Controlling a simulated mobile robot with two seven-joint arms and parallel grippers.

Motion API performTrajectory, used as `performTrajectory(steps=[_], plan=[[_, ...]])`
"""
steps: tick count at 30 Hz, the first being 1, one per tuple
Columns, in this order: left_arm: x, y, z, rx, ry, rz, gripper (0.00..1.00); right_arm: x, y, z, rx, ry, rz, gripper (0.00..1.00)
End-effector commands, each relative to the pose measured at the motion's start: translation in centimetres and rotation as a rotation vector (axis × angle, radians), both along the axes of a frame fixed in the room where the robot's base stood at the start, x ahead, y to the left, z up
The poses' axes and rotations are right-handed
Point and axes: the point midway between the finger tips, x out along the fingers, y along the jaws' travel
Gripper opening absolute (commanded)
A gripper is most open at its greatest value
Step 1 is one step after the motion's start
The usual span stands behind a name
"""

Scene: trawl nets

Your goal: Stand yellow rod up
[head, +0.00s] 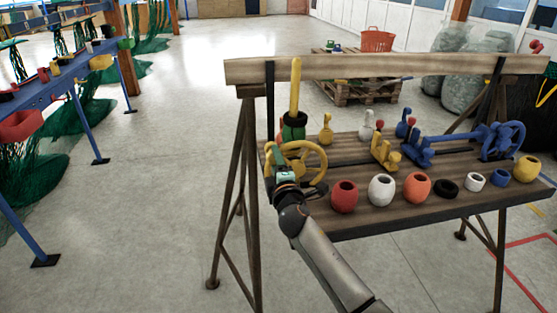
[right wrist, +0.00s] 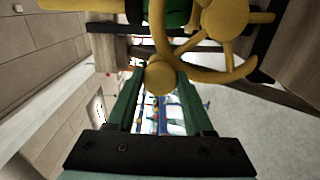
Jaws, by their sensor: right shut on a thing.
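The yellow rod (head: 295,86) points upward, close to upright, above a green and dark base (head: 293,128) at the left end of the bench. A yellow handwheel (head: 305,156) stands just in front of this base; its spokes and hub (right wrist: 225,15) fill the upper right of the right wrist view. My right gripper (head: 284,174) is at the wheel's near left side. Its green fingers (right wrist: 157,90) are shut on a round yellow knob (right wrist: 160,77) that appears to belong to the wheel. The gripper partly hides the wheel in the head view. My left gripper is not in view.
A red pot (head: 344,197), a white pot (head: 381,190) and several others line the bench's front edge. Yellow levers (head: 384,153) and a blue handwheel (head: 500,141) with a low-lying blue bar stand further right. A wooden beam (head: 390,66) runs behind.

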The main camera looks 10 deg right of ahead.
Motion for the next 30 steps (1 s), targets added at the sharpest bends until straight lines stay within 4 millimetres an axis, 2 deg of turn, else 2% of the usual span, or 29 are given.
performTrajectory(steps=[22,23,30], plan=[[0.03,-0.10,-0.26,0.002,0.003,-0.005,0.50,-0.10,0.49,-0.59,-0.048,0.001,0.005,0.00],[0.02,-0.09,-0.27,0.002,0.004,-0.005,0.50,-0.10,0.50,-0.60,-0.048,0.002,0.005,0.53],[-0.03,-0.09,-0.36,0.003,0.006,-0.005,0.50,-0.06,0.37,-0.49,-0.046,0.000,0.003,0.80]])
